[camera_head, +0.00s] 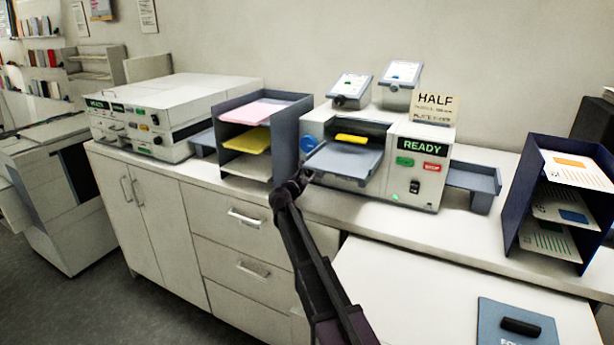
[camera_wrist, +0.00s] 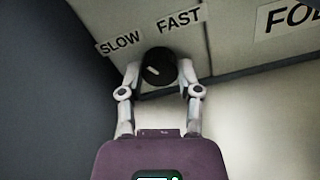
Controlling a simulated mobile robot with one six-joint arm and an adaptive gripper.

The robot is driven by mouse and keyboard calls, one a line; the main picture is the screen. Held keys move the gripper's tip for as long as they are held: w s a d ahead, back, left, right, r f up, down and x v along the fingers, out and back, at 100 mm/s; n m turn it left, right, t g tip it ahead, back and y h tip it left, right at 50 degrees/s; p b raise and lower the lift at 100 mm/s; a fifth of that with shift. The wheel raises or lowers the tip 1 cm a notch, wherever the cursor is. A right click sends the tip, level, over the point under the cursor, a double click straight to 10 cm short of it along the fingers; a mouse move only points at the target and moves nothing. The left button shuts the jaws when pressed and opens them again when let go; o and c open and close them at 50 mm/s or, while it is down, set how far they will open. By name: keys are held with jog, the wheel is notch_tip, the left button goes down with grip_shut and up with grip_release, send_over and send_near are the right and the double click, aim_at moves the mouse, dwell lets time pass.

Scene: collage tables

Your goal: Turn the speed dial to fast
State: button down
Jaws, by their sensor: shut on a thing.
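The speed dial (camera_wrist: 160,66) is a round black knob with a short pale mark on the left part of its face, in the wrist view. A SLOW label (camera_wrist: 120,43) is to its upper left and a FAST label (camera_wrist: 179,20) to its upper right. The mark is small and slanted; it lies on the SLOW side of the face. My gripper (camera_wrist: 158,74) has one finger on each side of the knob and is shut on it. In the head view my gripper (camera_head: 300,180) is at the left side of the READY machine (camera_head: 410,172); the dial is hidden there.
A grey paper rack (camera_head: 305,125) with coloured sheets stands close to the left of my gripper. A dark blue rack (camera_head: 517,205) stands at the right. Part of another label (camera_wrist: 290,16) shows in the wrist view. Cabinet drawers (camera_head: 243,218) are below.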

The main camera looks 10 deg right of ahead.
jog(key=shift+w+m, duration=0.1)
jog(key=shift+m, duration=1)
jog(key=shift+c, duration=1.5)
grip_release()
jog(key=shift+v, duration=6)
